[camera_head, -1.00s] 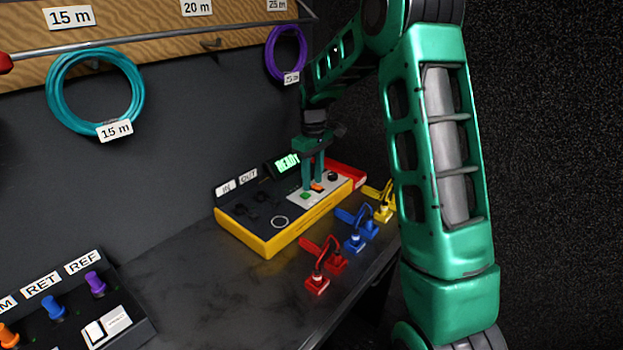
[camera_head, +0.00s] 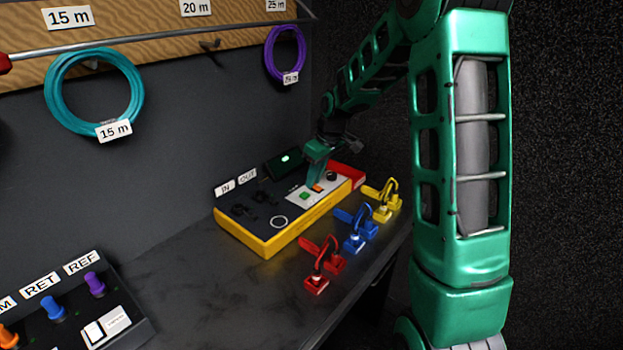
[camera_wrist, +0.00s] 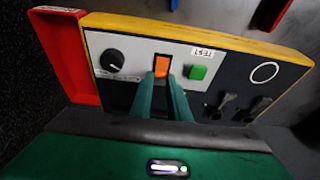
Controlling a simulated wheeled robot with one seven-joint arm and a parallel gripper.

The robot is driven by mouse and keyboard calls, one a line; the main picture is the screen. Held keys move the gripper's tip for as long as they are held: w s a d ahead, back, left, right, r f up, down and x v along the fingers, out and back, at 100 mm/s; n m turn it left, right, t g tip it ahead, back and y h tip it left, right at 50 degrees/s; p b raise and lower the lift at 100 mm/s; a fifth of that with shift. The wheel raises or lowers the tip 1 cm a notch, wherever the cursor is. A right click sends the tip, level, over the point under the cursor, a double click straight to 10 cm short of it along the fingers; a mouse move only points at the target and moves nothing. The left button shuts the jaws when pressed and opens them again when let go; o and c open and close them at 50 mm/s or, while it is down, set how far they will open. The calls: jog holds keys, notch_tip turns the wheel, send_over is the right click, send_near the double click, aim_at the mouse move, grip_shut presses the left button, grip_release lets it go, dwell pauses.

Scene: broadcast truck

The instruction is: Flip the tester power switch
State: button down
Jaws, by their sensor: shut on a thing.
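The tester (camera_head: 262,243) is a yellow-edged box with a dark and light panel, on the dark bench. Its orange rocker switch (camera_wrist: 162,64) sits in a black frame on the light panel, between a black knob (camera_wrist: 112,60) and a green button (camera_wrist: 198,72). My gripper (camera_head: 316,184) reaches down to the panel, tilted. In the wrist view its two green fingers (camera_wrist: 161,80) are close together at the switch, shut on it, and cover its lower part. The tester's screen (camera_head: 283,161) shows a small bright greenish mark.
Red (camera_head: 322,262), blue (camera_head: 355,230) and yellow (camera_head: 382,202) clip-like pieces stand on the bench in front of the tester. A red tray (camera_wrist: 75,55) adjoins the tester. A connector panel (camera_head: 105,330) is at the lower left. Cable coils (camera_head: 95,90) hang behind.

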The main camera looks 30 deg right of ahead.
jog(key=shift+d, duration=0.15)
jog(key=c, duration=1.7)
grip_release()
jog(key=v, duration=1)
jog(key=shift+s+d+r, duration=0.15)
jog(key=shift+s+r, duration=0.05)
jog(key=shift+r, duration=0.05)
